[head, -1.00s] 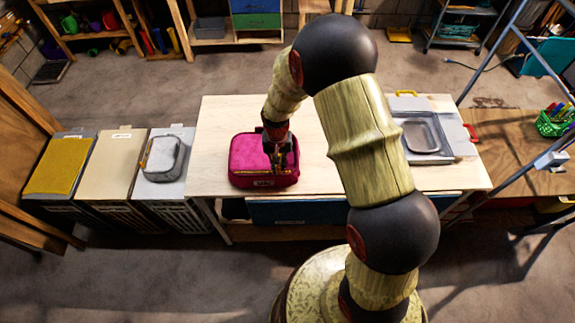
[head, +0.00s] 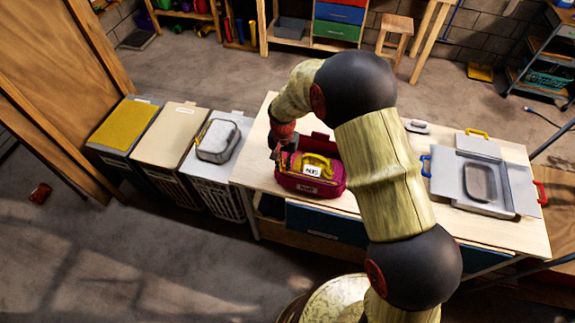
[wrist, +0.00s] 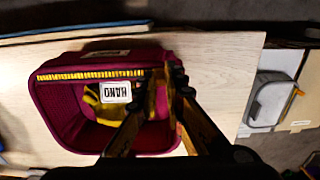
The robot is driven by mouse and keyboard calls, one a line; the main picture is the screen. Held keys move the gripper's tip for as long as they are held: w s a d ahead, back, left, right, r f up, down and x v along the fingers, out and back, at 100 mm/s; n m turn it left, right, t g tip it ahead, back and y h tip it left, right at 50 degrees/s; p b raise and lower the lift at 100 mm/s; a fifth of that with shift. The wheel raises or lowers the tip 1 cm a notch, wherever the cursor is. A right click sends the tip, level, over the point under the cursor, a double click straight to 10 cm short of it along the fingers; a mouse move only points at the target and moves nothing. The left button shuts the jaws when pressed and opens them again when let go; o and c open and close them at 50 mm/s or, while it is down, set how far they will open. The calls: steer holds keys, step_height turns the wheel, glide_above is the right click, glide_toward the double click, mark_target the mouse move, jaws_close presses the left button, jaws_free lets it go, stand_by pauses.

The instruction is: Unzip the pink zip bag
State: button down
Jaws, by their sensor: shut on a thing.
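The pink zip bag (head: 330,192) sits on the light wooden table with its top open and the lid flap raised at the back. In the wrist view the bag (wrist: 60,140) shows its open inside and a row of yellow zip teeth (wrist: 90,75) along one edge. Inside lies a yellow thing (head: 318,160) with a white label. My gripper (head: 284,152) is at the bag's left end in the head view. In the wrist view my gripper (wrist: 160,88) is shut at the end of the zip teeth, on the zip pull, which the fingers mostly hide.
Bins with a yellow lid (head: 125,122), a cream lid (head: 168,135) and a grey container (head: 217,140) on top stand left of the table. The floor in front is clear.

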mark_target(284, 166)
steer(key=c, duration=2)
jaws_free()
steer(key=shift+o, duration=0.8)
step_height(284, 166, up, 12)
steer(key=shift+n, duration=0.3)
